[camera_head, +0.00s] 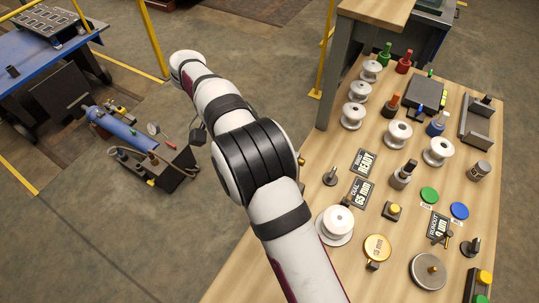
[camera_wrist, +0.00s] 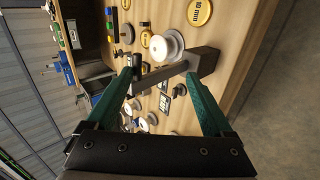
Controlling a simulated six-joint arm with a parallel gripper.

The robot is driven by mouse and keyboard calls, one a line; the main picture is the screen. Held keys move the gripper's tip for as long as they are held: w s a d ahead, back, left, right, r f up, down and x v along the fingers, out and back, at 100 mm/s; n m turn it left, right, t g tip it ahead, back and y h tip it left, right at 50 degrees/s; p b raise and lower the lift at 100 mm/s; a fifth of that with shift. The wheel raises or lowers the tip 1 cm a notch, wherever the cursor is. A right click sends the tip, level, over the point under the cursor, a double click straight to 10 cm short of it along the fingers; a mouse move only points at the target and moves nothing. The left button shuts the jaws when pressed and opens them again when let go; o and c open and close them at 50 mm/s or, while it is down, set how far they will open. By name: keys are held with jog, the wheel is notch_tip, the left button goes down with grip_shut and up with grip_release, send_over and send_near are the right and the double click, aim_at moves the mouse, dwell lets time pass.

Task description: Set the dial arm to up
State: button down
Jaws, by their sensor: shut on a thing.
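My gripper (camera_wrist: 159,77) has two green fingers in the wrist view. They stand on either side of a dark grey bar (camera_wrist: 156,77), which looks like the dial arm, and are shut on it. The bar runs at a slant across the view and ends at the right in a thicker grey block (camera_wrist: 204,62) near the table edge. I cannot tell which marked position the bar points to. In the head view, my own arm hides the gripper and the bar. A black sign (camera_head: 362,192) there reads "DIAL 65 mm".
A white spool (camera_wrist: 168,45) stands close beyond the bar, and also shows in the head view (camera_head: 335,224). A gold disc (camera_head: 378,247), a dark post (camera_head: 330,177), a "READY" sign (camera_head: 367,163) and several spools crowd the wooden table. Open floor lies left of it.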

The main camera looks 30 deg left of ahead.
jog(key=shift+d+f, duration=0.1)
jog(key=shift+f, duration=0.25)
jog(key=shift+c, duration=2.2)
grip_release()
jog(key=shift+c, duration=1.3)
